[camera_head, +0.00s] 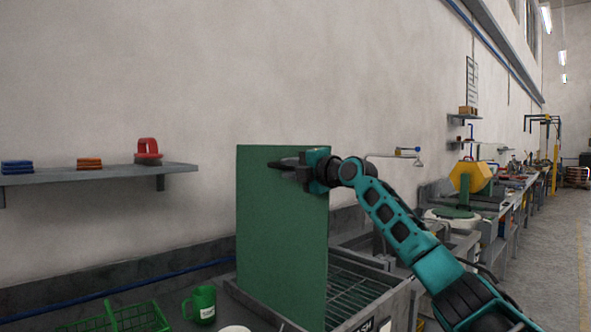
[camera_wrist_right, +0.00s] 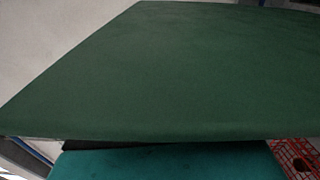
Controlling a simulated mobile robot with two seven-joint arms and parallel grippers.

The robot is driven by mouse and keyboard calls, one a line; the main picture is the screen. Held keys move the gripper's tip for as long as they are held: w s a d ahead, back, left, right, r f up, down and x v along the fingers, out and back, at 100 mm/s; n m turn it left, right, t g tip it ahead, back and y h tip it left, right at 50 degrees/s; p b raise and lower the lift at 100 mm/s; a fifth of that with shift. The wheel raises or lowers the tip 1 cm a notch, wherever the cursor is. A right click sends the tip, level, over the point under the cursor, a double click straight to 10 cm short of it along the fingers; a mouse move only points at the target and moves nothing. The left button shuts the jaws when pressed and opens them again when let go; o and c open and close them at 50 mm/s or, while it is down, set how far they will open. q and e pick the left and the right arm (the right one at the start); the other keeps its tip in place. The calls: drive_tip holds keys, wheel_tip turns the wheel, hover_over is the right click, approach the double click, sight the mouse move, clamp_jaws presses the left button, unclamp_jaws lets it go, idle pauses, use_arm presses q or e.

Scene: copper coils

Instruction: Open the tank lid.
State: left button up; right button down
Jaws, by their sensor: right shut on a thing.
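The tank lid is a flat green panel (camera_head: 270,225). It stands upright, raised above the tank (camera_head: 368,300), whose grid shows inside the open top. My right gripper (camera_head: 285,164) is at the lid's upper right part and is shut on the lid near its edge. In the right wrist view the green lid (camera_wrist_right: 170,75) fills most of the picture, and the fingertips are hidden there. My left gripper is in neither view.
A green mug (camera_head: 203,304) and a green wire basket (camera_head: 135,318) stand left of the tank. A wall shelf (camera_head: 110,173) holds blue and orange pads and a red item. A long bench with a yellow drum (camera_head: 470,177) runs off to the right.

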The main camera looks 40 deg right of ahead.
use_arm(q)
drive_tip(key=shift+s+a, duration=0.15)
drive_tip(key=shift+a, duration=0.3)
use_arm(e)
drive_tip(key=shift+s+a+r, duration=0.1)
drive_tip(key=shift+a+r, duration=0.1)
drive_tip(key=shift+a, duration=0.25)
drive_tip(key=shift+s+a+r, duration=0.1)
drive_tip(key=shift+a+r, duration=0.05)
drive_tip(key=shift+a, duration=0.25)
drive_tip(key=c, duration=1.4)
unclamp_jaws()
drive_tip(key=o, duration=0.3)
drive_tip(key=shift+w+a+n, duration=0.1)
drive_tip(key=shift+a+n, duration=0.05)
drive_tip(key=shift+n, duration=0.15)
drive_tip(key=shift+f, duration=0.15)
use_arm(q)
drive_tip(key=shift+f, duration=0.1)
use_arm(e)
drive_tip(key=shift+f, duration=0.15)
